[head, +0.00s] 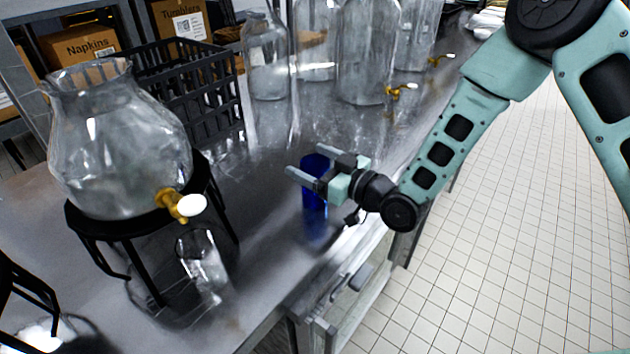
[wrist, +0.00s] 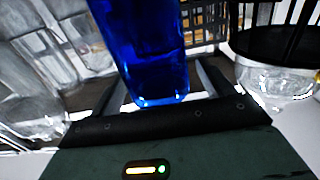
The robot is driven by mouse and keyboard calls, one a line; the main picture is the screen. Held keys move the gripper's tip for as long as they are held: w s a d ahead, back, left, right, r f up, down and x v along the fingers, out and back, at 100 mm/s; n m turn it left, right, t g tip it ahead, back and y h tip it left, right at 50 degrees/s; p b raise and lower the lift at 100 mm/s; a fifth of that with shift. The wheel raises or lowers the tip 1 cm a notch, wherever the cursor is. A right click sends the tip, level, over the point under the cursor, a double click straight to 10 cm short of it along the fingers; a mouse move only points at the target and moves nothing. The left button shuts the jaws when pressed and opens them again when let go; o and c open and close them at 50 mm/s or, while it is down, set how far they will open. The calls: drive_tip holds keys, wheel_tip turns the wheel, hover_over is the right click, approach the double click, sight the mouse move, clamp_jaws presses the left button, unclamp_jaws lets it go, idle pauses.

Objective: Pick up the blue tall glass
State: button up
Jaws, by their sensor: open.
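The blue tall glass (head: 314,196) stands upright on the metal counter near its front edge. My gripper (head: 328,166) is open at the upper part of the glass, with its fingers reaching past it on either side. In the wrist view the blue glass (wrist: 145,50) fills the upper middle, between the two finger bars of my gripper (wrist: 160,85). I cannot tell whether a finger touches the glass. My gripper hides part of the glass in the head view.
A large glass dispenser (head: 120,140) with a brass tap stands on a black stand at the left. A clear glass (head: 202,262) stands below its tap. A black crate (head: 190,95) and several large clear jars (head: 265,60) stand behind. The metal counter (head: 255,275) has bare room in front.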

drive_tip(key=shift+w+a, duration=0.45)
drive_tip(key=shift+a, duration=0.1)
drive_tip(key=c, duration=1.6)
drive_tip(key=shift+r, duration=0.1)
